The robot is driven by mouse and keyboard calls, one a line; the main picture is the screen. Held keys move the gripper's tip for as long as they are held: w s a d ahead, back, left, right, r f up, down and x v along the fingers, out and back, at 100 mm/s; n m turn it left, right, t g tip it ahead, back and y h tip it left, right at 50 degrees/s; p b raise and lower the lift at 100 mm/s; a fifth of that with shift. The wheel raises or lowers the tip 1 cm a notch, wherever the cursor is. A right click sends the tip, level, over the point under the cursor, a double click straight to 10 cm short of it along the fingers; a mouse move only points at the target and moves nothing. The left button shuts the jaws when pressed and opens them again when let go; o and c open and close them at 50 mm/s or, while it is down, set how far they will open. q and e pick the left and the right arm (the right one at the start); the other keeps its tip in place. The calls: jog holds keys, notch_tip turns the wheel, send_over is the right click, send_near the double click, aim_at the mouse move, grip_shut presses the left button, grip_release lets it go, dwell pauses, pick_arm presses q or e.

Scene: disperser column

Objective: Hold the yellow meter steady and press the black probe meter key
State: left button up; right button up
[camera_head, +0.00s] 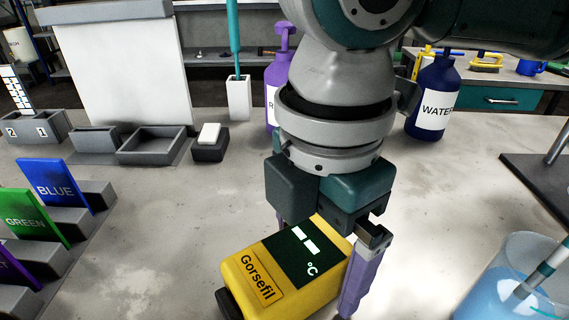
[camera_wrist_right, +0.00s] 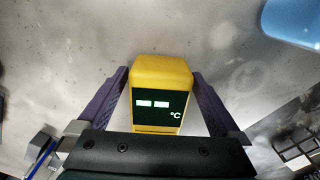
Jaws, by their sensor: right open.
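The yellow meter (camera_head: 240,272) lies on the grey bench at the lower middle of the head view. It has a dark display with two white dashes and "°C", and a "Gorsefil" label. It also shows in the right wrist view (camera_wrist_right: 162,70). My right gripper (camera_head: 312,268) is above it and open, its purple fingers on both sides of the meter. In the right wrist view the fingers (camera_wrist_right: 160,82) flank it; whether they touch it I cannot tell. A black part (camera_head: 228,304) shows at the meter's near left end; I cannot tell if it is the key. My left gripper is out of view.
A beaker of blue liquid (camera_head: 507,285) with a rod in it stands at the lower right. A stand base (camera_head: 530,172) is behind it. The WATER bottle (camera_head: 434,98) and a purple bottle (camera_head: 273,85) stand farther back. Coloured label holders (camera_head: 52,187) and grey trays (camera_head: 152,146) are left.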

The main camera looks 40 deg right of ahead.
jog(key=shift+f, duration=0.1)
jog(key=c, duration=1.5)
dwell(2.1)
dwell(3.3)
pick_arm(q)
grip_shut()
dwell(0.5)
